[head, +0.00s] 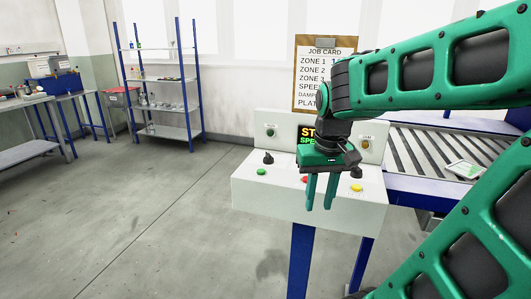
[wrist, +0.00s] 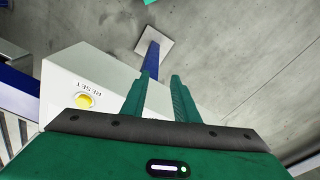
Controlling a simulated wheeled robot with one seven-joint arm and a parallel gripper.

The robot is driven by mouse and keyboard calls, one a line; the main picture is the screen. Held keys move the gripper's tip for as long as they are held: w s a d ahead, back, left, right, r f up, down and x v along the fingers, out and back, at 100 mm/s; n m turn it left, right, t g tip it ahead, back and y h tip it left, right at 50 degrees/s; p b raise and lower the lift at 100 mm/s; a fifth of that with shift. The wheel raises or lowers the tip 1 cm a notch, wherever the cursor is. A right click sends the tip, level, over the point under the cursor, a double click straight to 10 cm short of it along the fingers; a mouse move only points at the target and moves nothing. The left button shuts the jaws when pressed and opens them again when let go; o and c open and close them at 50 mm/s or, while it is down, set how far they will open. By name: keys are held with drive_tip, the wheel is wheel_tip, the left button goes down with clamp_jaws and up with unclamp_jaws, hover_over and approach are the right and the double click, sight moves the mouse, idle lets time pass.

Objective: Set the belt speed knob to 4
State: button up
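The white control console (head: 250,192) stands at the centre of the head view. Its upright panel carries a lit display (head: 305,133), partly hidden by my gripper. Small dark knobs show at left (head: 268,157) and right (head: 355,172); I cannot tell which, if either, is the belt speed knob, or read their settings. My gripper (head: 320,204) hangs fingers down in front of the console's middle. In the wrist view its two fingers (wrist: 160,80) are apart with nothing between them. The gripper hides part of the console.
The console top has a green button (head: 261,172), a partly hidden red button (head: 305,180) and a yellow button (head: 356,188). A job card (head: 312,73) hangs behind, partly covered by my arm. A roller conveyor (head: 430,165) stands right. Floor at left is clear.

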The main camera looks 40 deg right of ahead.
sight(269, 154)
drive_tip(key=w+d+r+n+t, duration=0.1)
drive_tip(key=w+r+t, duration=0.1)
drive_tip(key=w+r, duration=0.65)
drive_tip(key=w+d+r+n+t, duration=0.1)
drive_tip(key=w+r, duration=0.3)
drive_tip(key=w, duration=0.9)
drive_tip(key=shift+h, duration=0.3)
drive_tip(key=x, duration=1.1)
drive_tip(key=shift+w, duration=0.2)
clamp_jaws()
